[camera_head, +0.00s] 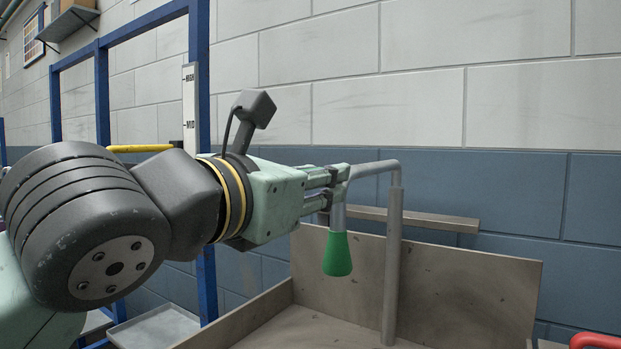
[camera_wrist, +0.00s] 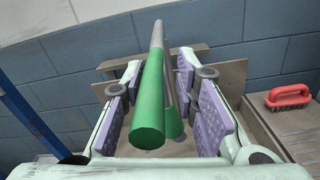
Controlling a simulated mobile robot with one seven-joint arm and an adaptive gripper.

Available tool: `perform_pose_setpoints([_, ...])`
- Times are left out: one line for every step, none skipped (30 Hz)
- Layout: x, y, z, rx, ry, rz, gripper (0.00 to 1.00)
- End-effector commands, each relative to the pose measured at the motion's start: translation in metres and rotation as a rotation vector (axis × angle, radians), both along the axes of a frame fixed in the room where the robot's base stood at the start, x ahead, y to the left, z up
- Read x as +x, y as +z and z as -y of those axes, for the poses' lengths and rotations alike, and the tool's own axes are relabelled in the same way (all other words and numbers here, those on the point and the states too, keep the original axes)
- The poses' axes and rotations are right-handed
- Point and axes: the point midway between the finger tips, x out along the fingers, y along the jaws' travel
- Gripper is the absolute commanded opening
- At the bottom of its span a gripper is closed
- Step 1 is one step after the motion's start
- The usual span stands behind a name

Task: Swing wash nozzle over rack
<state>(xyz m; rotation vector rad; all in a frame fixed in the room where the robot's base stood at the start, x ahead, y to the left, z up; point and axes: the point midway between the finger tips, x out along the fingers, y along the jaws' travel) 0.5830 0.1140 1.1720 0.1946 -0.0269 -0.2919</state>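The wash nozzle is a green flared tip (camera_head: 338,254) hanging from a grey bent pipe (camera_head: 375,168) on an upright post (camera_head: 392,265). In the wrist view the green nozzle (camera_wrist: 149,115) lies between my finger pads and hides part of the space between them. My gripper (camera_head: 334,188) reaches the pipe just above the green tip. In the wrist view my gripper (camera_wrist: 160,75) has its fingers apart on both sides, with gaps beside the nozzle; contact is not clear. I cannot make out a separate rack; a beige open basin (camera_head: 455,290) stands around the post.
A red-handled brush (camera_wrist: 288,96) lies on a ledge at the right. A blue frame (camera_head: 203,80) with a level scale (camera_head: 189,110) stands behind my arm. A light tray (camera_head: 155,328) sits low at the left. A brick wall (camera_head: 500,190) closes the back.

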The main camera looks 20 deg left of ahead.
Motion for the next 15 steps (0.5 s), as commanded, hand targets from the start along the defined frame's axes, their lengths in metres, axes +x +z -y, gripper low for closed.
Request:
perform_pose_setpoints([-0.001,0.0,0.002,0.002,-0.003,0.002,0.33])
perform_pose_setpoints([-0.003,0.0,0.001,0.001,-0.003,0.002,0.35])
perform_pose_setpoints([-0.005,0.0,-0.001,-0.001,-0.001,0.002,0.38])
perform_pose_setpoints([-0.008,0.001,-0.003,-0.001,0.001,0.002,0.38])
perform_pose_setpoints([-0.012,0.001,-0.005,-0.001,0.003,0.002,0.38])
perform_pose_setpoints([-0.018,0.001,-0.007,-0.003,0.004,0.002,0.38])
perform_pose_setpoints([-0.023,0.001,-0.009,-0.003,0.004,0.003,0.38])
perform_pose_setpoints([-0.029,0.001,-0.012,-0.003,0.005,0.004,0.38])
perform_pose_setpoints([-0.037,0.001,-0.015,-0.004,0.006,0.002,0.38])
perform_pose_setpoints([-0.044,0.001,-0.017,-0.004,0.008,0.004,0.38])
perform_pose_setpoints([-0.05,0.001,-0.019,-0.004,0.007,0.004,0.38])
perform_pose_setpoints([-0.059,0.001,-0.022,-0.004,0.008,0.004,0.38])
perform_pose_setpoints([-0.065,0.001,-0.024,-0.005,0.009,0.004,0.38])
perform_pose_setpoints([-0.071,0.001,-0.026,-0.005,0.009,0.004,0.38])
perform_pose_setpoints([-0.078,0.001,-0.029,-0.005,0.01,0.004,0.38])
